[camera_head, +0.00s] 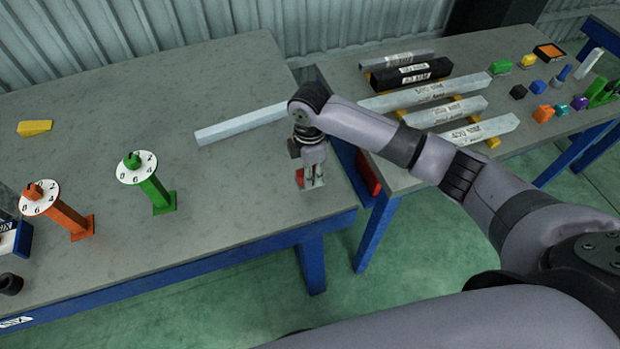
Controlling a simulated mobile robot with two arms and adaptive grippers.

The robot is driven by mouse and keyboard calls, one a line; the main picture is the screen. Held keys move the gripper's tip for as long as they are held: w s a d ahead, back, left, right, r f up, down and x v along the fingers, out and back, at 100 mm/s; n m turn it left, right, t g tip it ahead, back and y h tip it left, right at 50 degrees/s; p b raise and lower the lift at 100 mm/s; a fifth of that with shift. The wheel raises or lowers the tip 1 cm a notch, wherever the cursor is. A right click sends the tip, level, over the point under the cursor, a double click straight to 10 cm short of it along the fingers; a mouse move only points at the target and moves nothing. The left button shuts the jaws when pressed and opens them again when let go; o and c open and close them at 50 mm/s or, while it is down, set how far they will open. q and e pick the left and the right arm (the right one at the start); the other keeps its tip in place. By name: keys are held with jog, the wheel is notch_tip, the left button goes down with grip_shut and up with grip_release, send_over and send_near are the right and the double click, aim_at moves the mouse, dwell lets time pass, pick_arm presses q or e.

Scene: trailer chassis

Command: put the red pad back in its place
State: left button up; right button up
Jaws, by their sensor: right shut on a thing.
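My right gripper (313,182) points down over the front right part of the left table (240,215). It is shut on a small red piece, which looks like the red pad (300,178); the fingers hide part of it. The piece is at or just above the table top; I cannot tell if it touches. My left gripper is not in view.
A long pale bar (235,127) lies behind my gripper. Green (157,190) and orange (68,215) dial stands and a yellow wedge (35,128) are left. The right table (455,60) carries bars and small coloured blocks. A red object (368,175) sits between the tables.

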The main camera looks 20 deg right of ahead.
jog(key=shift+f, duration=2)
jog(key=shift+f, duration=0.15)
jog(key=o, duration=1)
notch_tip(320, 180, up, 12)
jog(key=shift+r+b, duration=0.2)
jog(key=shift+b, duration=0.25)
jog(key=shift+f, duration=0.1)
